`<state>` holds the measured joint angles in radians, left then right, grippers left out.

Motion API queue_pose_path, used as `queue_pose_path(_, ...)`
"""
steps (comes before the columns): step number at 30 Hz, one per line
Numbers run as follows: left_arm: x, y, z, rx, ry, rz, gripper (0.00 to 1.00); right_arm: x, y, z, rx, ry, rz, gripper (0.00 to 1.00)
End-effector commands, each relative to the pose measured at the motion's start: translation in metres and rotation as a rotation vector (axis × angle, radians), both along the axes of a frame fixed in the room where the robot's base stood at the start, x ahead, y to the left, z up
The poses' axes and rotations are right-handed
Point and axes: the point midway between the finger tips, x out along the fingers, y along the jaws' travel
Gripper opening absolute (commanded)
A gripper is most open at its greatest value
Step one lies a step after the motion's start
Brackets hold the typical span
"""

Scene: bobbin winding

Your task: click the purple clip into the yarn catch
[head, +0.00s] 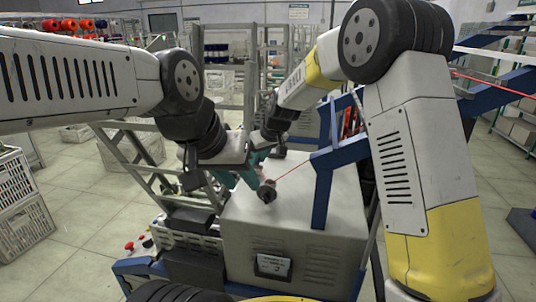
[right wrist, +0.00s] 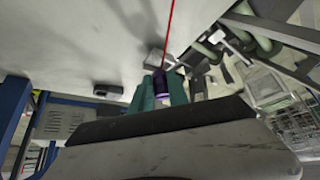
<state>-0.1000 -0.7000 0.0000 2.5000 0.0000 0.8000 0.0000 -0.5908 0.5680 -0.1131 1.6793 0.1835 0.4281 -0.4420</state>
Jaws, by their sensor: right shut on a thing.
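The purple clip (right wrist: 160,82) shows in the right wrist view between the teal fingers of my right gripper (right wrist: 161,88), which is shut on it. A red yarn (right wrist: 170,30) runs up from the clip. In the head view my right gripper (head: 260,172) reaches down over the grey cabinet, its teal fingers partly hidden by my left wrist. The yarn (head: 305,165) ends close by, beside a dark round part (head: 267,191); I cannot tell whether this is the yarn catch. My left gripper (head: 222,178) is lower and to the left; its jaw opening is unclear.
The grey cabinet (head: 330,190) has a mostly bare top, with a blue upright (head: 323,185) at its right. A grey metal frame (head: 135,160) stands to the left. White crates (head: 22,205) are stacked at far left.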

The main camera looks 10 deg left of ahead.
Motion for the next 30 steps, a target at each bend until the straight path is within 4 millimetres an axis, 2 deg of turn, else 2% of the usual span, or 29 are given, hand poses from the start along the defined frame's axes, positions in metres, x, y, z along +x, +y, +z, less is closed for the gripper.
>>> queue_pose_path(30, 0.000, 0.000, 0.000, 0.000, 0.000, 0.000, 0.36, -0.003, -0.001, -0.035, -0.006, 0.009, 0.000, 0.00)
